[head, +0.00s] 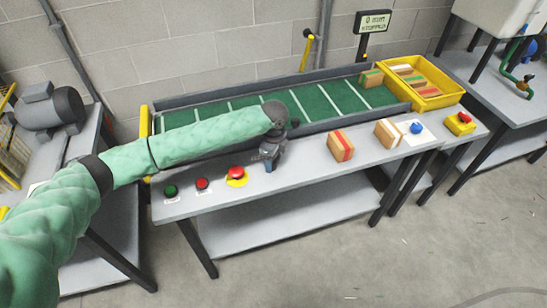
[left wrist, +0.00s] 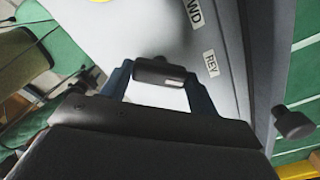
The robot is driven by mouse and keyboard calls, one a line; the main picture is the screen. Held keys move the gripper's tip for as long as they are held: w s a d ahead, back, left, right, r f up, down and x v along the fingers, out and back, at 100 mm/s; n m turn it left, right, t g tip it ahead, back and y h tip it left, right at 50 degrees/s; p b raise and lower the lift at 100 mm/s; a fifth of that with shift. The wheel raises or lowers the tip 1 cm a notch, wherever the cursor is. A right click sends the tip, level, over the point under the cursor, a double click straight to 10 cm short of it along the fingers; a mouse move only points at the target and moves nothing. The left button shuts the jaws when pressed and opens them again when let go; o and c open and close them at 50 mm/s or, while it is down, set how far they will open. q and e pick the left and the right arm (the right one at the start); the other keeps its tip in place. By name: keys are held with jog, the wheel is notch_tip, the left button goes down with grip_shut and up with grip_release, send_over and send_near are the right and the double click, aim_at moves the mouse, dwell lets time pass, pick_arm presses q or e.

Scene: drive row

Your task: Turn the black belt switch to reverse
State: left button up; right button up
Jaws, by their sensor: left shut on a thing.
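My left gripper (head: 268,163) is at the table in front of the green belt, right of the round red button on a yellow base. In the left wrist view the gripper (left wrist: 160,80) is shut on the black belt switch (left wrist: 158,70), a finger on each side. A pale mark on the switch is towards its right end. The REV label (left wrist: 211,63) is to the right of the switch, and the FWD label (left wrist: 194,14) is above it. In the head view the gripper hides the switch. My right gripper is not in view.
A green button (head: 170,190), a red button (head: 202,184) and a red mushroom button (head: 236,173) stand left of the gripper. Several boxes, one being a striped box (head: 341,146), stand right. The green belt (head: 215,110) runs behind; a yellow crate (head: 427,97) is at its right end.

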pick_arm(q)
jog(key=shift+m, duration=0.4)
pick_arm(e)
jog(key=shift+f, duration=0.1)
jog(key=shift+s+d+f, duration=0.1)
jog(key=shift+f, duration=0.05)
pick_arm(q)
jog(key=o, duration=0.9)
jog(key=shift+c, duration=0.2)
jog(key=shift+o, duration=0.6)
jog(key=shift+r, duration=0.25)
notch_tip(320, 180, up, 7)
jog(key=shift+r+b, duration=0.2)
jog(key=shift+b, duration=1)
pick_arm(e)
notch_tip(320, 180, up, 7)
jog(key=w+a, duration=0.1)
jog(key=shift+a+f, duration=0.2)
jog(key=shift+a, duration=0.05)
